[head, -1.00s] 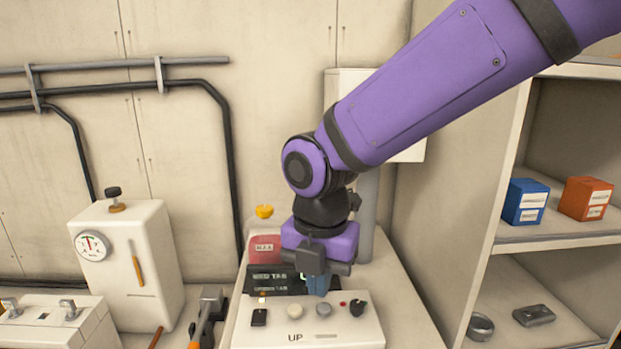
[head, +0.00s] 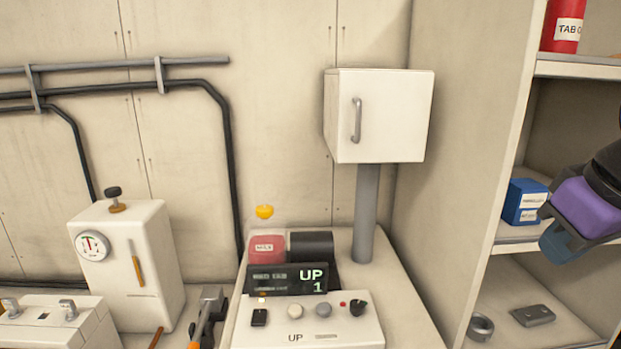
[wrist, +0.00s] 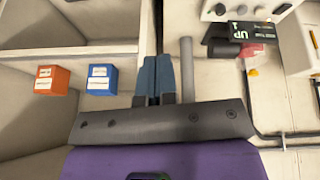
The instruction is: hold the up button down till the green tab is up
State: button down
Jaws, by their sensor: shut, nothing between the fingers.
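The control panel (head: 345,332) stands on the counter at the lower middle. It has a cream button (head: 295,311), a grey button (head: 323,310), a black switch (head: 259,318) and a black knob (head: 358,308). The "UP" lettering is printed below the cream button. The display (head: 287,280) shows "UP" and "1" in green, with dim text at its left. I cannot make out a green tab. My gripper (head: 560,243) is shut and empty at the right, by the shelves and away from the panel. In the wrist view its blue fingers (wrist: 155,78) are together.
Shelves at the right hold a blue box (head: 524,203) and a red can (head: 563,25). The wrist view also shows an orange box (wrist: 52,80). A red-labelled jar (head: 266,249) and a black cylinder (head: 311,246) sit behind the display.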

aim_at(295, 310)
jog(key=i+l+u, duration=0.2)
jog(key=u, duration=0.25)
jog(key=i+l+u, duration=0.15)
jog(key=l+u, duration=0.25)
